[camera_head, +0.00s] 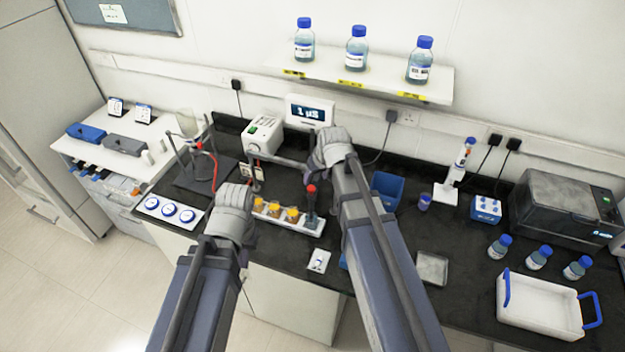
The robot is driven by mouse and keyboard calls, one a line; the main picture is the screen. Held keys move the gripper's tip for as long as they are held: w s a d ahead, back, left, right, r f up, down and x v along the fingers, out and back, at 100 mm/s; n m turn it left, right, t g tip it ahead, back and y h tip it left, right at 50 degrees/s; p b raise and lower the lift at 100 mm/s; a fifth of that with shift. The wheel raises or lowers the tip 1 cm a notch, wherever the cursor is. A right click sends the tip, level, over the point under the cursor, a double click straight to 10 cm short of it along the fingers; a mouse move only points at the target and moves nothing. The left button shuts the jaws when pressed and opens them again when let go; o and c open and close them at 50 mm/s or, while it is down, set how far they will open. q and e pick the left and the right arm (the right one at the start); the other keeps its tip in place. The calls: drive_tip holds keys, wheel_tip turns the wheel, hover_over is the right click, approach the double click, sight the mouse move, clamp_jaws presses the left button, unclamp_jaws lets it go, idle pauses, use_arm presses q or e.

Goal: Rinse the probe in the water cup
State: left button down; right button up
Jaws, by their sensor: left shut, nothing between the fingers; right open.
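A dark upright piece with a red top (311,197), which may be the probe, stands at the right end of a white rack (306,225). The rack also holds several small cups with orange-yellow contents (274,209); I cannot tell whether one is the water cup. My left gripper (249,187) is shut and empty, left of the rack. My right gripper (312,168) is open, above and behind the red-topped piece, and appears apart from it. My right forearm hides part of the bench. A meter display (310,111) reads "1 µS".
A white device (263,135) stands behind the rack. A blue bin (387,190), small purple-blue cup (425,202), bottles (538,257) and white tray (540,305) are at right.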

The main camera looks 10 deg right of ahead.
sight(312, 188)
drive_tip(key=shift+b+x, duration=3.7)
drive_tip(key=shift+x, duration=0.3)
drive_tip(key=shift+s, duration=0.15)
clamp_jaws()
